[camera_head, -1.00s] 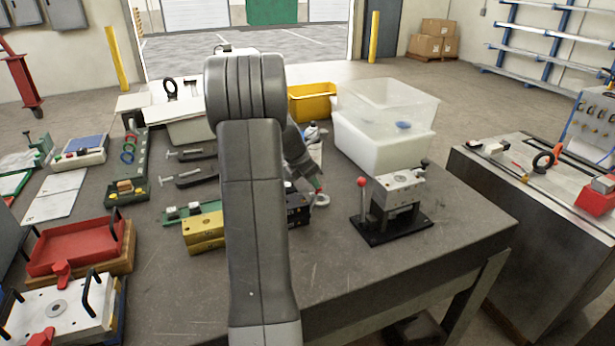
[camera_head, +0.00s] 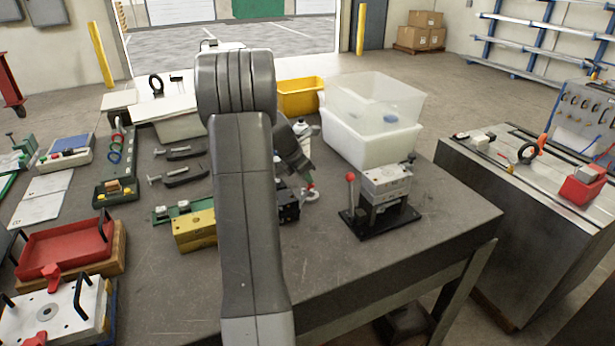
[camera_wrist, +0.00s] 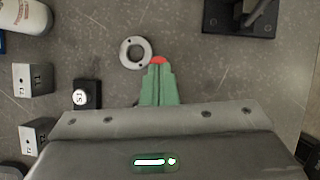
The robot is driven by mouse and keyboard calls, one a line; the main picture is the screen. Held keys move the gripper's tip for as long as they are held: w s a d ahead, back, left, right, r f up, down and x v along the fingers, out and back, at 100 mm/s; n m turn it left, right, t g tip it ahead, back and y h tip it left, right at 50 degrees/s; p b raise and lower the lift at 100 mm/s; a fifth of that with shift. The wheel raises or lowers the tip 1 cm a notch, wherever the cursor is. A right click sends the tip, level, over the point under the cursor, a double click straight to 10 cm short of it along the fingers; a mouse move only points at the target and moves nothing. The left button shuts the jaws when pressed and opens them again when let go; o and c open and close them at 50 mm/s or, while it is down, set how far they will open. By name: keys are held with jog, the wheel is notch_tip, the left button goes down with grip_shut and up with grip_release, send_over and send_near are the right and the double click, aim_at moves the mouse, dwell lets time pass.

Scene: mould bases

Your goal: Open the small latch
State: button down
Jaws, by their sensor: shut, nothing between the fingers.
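I cannot tell which part is the small latch. In the wrist view a black base (camera_wrist: 240,20) shows at the upper right.
A yellow block (camera_head: 195,231) stands left of my arm. Numbered blocks (camera_wrist: 32,79) and a white bottle (camera_wrist: 25,17) are at left in the wrist view. A white bin (camera_head: 372,140) stands behind the mould block. The table's front right is clear.

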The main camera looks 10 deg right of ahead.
jog(key=d+v, duration=0.1)
jog(key=v, duration=1.2)
jog(key=shift+d+r, duration=0.3)
jog(key=shift+r, duration=0.1)
jog(key=x, duration=0.4)
jog(key=a+x, duration=0.1)
jog(key=x, duration=0.3)
jog(key=a+f+x, duration=0.1)
jog(key=x, duration=0.3)
jog(key=shift+f+b, duration=0.3)
jog(key=shift+b, duration=0.1)
jog(key=shift+a+f+b, duration=0.1)
jog(key=shift+a+b, duration=0.05)
jog(key=shift+b, duration=0.15)
jog(key=shift+a+b, duration=0.35)
jog(key=shift+a, duration=0.15)
jog(key=shift+s+r, duration=0.1)
jog(key=shift+r, duration=0.1)
